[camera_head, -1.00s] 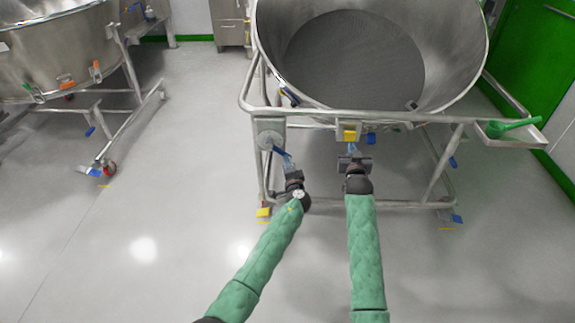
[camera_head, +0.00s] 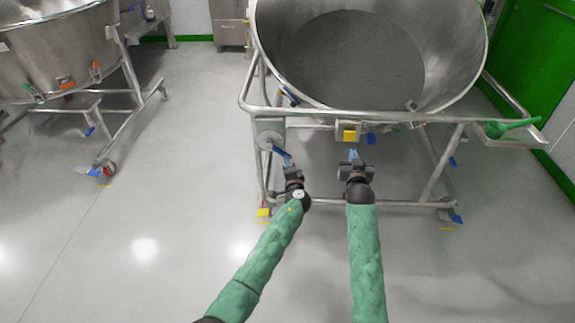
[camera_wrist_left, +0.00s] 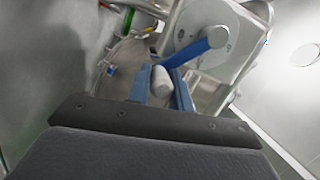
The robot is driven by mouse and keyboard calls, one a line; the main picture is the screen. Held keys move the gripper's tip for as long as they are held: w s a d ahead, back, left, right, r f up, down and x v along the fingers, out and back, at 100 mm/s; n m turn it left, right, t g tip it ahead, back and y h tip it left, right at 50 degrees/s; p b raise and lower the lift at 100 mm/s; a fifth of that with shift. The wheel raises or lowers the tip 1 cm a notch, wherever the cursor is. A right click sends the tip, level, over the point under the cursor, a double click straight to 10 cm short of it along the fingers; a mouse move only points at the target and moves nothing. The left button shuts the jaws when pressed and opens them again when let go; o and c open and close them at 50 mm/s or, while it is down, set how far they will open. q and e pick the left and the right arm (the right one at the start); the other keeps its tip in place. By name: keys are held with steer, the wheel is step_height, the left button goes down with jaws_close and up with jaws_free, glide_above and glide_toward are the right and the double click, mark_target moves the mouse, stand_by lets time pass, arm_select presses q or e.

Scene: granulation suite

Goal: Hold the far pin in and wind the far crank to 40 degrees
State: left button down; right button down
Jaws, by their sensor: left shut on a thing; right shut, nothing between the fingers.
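The crank is a round grey plate (camera_head: 270,131) with a blue arm (camera_head: 280,152) on the left front of the steel bowl's frame. In the left wrist view the blue crank arm (camera_wrist_left: 190,54) slants down to a grey handle (camera_wrist_left: 162,80). My left gripper (camera_head: 290,165) has its blue fingers shut on this handle. A yellow block (camera_head: 349,134), perhaps at the pin, sits on the frame's front rail; I cannot make out the pin itself. My right gripper (camera_head: 353,155) is shut and empty, just below and in front of the yellow block, apart from it.
The big steel bowl (camera_head: 455,60) sits in its tubular frame (camera_head: 435,116). A green scoop (camera_head: 510,127) lies on a side tray at right. Another steel vessel (camera_head: 50,50) stands at left. The floor (camera_head: 150,200) between is clear.

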arm_select(q)
steer(key=c, duration=1.1)
jaws_free()
steer(key=shift+d, duration=0.15)
steer(key=shift+s, duration=0.1)
steer(key=shift+s, duration=4.9)
